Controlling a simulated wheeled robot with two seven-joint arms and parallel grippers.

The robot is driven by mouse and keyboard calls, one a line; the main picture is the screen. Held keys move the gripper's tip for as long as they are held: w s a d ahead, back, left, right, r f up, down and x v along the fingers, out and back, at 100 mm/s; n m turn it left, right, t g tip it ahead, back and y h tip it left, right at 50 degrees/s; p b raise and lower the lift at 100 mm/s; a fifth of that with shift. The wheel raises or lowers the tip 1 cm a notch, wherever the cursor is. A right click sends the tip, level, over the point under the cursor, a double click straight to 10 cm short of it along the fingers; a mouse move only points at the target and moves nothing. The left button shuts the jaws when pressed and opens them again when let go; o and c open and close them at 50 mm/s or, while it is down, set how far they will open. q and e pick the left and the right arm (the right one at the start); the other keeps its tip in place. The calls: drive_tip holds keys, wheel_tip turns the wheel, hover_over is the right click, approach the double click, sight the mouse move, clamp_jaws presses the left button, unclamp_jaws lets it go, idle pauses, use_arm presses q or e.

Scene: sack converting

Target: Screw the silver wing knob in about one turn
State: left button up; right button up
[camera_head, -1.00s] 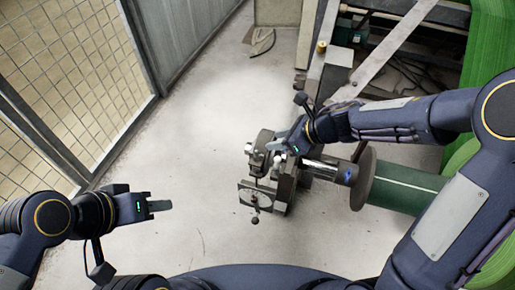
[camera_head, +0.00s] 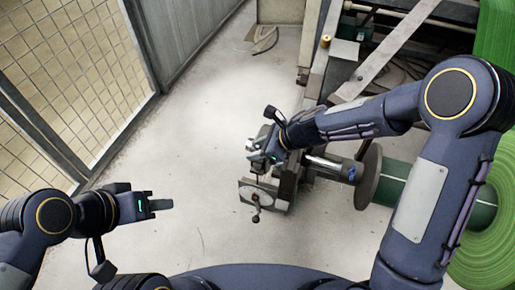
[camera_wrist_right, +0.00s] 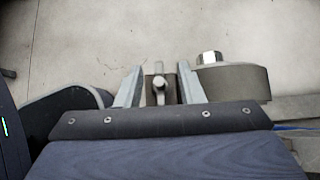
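The silver wing knob (camera_wrist_right: 159,84) shows in the right wrist view, with its wing standing upright in the picture, in front of a darker block. My right gripper (camera_wrist_right: 161,86) is open. Its two fingers stand on either side of the knob, with a visible gap on each side. In the head view my right gripper (camera_head: 254,151) is at the top of the grey machine unit (camera_head: 284,192), and the knob cannot be made out clearly there. My left gripper (camera_head: 161,204) is over bare floor at the left, away from the unit; I cannot tell its finger gap.
A handwheel (camera_head: 257,195) with a dark ball handle is on the unit's front. A shaft (camera_head: 325,165) runs right to a brown disc (camera_head: 368,177) and green roll (camera_head: 397,184). A round grey part with a bolt (camera_wrist_right: 210,58) sits close right of my right fingers. Left floor is clear.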

clamp_jaws()
